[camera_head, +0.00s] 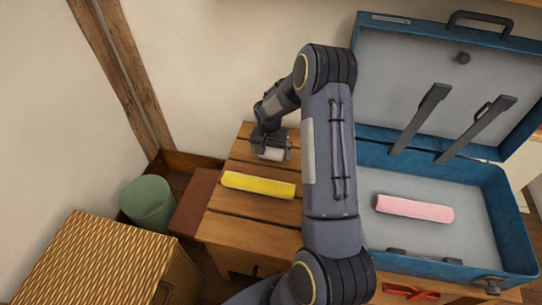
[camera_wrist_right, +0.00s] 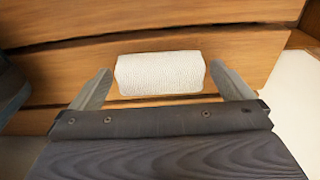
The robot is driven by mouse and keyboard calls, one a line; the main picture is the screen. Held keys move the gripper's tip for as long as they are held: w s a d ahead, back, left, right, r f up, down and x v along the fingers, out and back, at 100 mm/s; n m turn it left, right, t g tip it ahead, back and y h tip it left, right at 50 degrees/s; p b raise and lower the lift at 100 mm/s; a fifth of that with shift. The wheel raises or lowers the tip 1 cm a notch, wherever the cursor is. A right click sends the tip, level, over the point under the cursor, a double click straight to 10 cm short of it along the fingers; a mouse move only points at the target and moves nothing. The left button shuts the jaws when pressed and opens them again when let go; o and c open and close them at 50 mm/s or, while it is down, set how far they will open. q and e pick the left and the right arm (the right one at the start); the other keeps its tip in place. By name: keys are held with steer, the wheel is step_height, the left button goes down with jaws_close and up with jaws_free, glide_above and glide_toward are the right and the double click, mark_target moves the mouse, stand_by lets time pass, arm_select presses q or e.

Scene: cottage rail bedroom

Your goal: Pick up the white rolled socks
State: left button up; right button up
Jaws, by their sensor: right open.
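The white rolled socks (camera_wrist_right: 160,74) lie on the wooden slats, a short ribbed white roll across the middle of the right wrist view. In the head view a small part of the white socks (camera_head: 272,155) shows just below my right gripper (camera_head: 271,146), at the back of the slatted wooden surface (camera_head: 245,232). In the right wrist view my right gripper (camera_wrist_right: 160,68) is open, with one finger off each end of the socks and a gap at both sides. My left gripper is not in view.
A yellow roll (camera_head: 258,185) lies on the slats in front of the socks. An open blue suitcase (camera_head: 497,215) with a pink roll (camera_head: 414,208) inside stands at right. A green bin (camera_head: 148,203) and a wicker box (camera_head: 95,265) are at left. The wall is close behind.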

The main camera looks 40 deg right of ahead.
steer(key=shift+f, duration=0.45)
steer(key=c, duration=1)
steer(key=shift+r, duration=0.15)
